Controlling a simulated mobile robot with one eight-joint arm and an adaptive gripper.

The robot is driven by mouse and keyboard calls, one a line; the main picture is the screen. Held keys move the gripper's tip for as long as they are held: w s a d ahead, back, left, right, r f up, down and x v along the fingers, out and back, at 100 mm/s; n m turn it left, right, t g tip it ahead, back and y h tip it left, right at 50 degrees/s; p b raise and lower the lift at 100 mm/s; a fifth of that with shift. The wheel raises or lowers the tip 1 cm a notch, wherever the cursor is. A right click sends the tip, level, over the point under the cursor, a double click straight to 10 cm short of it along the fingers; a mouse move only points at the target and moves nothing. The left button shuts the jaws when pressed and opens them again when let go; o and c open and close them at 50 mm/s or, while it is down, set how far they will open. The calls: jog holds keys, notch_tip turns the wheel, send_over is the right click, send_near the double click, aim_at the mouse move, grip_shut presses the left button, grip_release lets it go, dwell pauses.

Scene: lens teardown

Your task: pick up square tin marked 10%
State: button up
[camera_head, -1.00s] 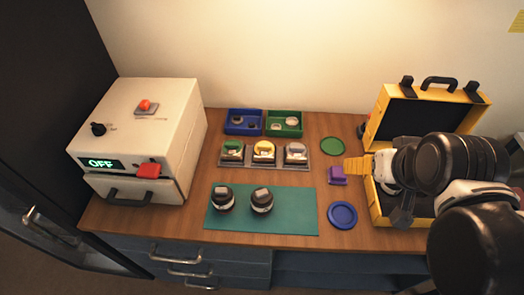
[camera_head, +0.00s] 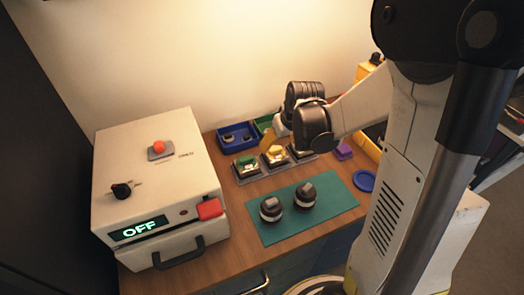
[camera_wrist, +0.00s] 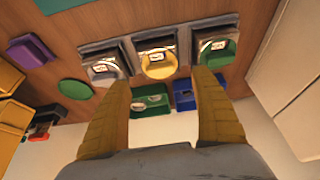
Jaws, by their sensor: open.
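Three square tins stand in a row on a grey rack. One has a green top (camera_head: 247,163), one a yellow top (camera_head: 276,152), and one a pale grey top (camera_wrist: 103,69). The yellow one (camera_wrist: 158,63) and the green one (camera_wrist: 214,48) also show in the wrist view. Each bears a small label, too small to read, so I cannot tell which is marked 10%. My gripper (camera_wrist: 162,78) is open and empty, its yellow fingers spread either side of the yellow-topped tin in the wrist view. In the head view my arm partly hides the right end of the row.
A blue bin (camera_head: 222,141) and a green bin (camera_wrist: 136,114) stand behind the row. A teal mat (camera_head: 340,198) in front holds two dark lens parts (camera_head: 271,209). A purple block (camera_head: 343,151) and blue disc (camera_head: 364,181) lie right. A white machine (camera_head: 150,180) reading OFF stands left.

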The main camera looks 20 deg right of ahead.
aim_at(277, 151)
jog(key=x, duration=0.2)
jog(key=shift+w+d+f+b, duration=0.15)
jog(key=shift+f+b, duration=0.2)
jog(key=b+x, duration=0.2)
jog(key=x, duration=0.1)
jog(key=b+x, duration=0.1)
jog(key=x, duration=0.1)
jog(key=shift+s+f, duration=0.25)
jog(key=shift+f, duration=0.1)
jog(key=shift+r, duration=0.1)
jog(key=c, duration=1)
jog(key=shift+o, duration=0.2)
jog(key=shift+r, duration=0.1)
